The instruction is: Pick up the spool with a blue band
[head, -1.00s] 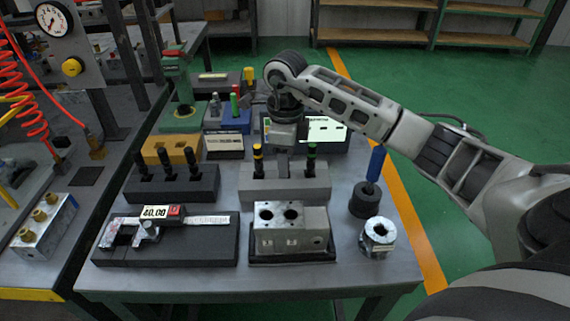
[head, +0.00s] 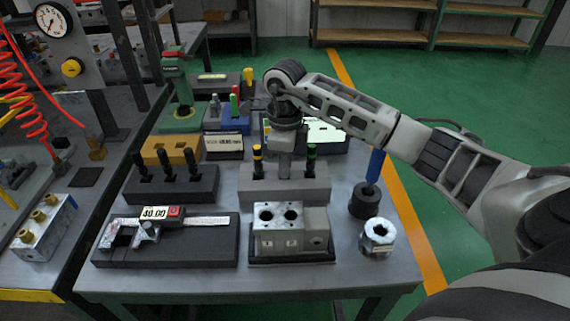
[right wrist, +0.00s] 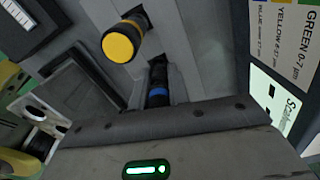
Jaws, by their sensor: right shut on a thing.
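The spool with a blue band (right wrist: 157,92) shows in the right wrist view, a dark upright pin at the slot of a grey holder block (head: 262,184), close against my right gripper. In the head view it is hidden behind my right gripper (head: 284,172), which points down over the middle of the block, between a spool with a yellow band (head: 257,158) and one with a green band (head: 311,158). The yellow-ended spool also shows in the wrist view (right wrist: 120,42). My right gripper is shut on the blue-banded spool. My left gripper is not in view.
A valve block (head: 291,232) stands in front of the holder. A caliper (head: 165,222) on a dark base and a block with several black pins (head: 172,186) lie left. A blue-handled tool (head: 364,202) and a metal ring (head: 377,236) stand right. Bare table lies along the front edge.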

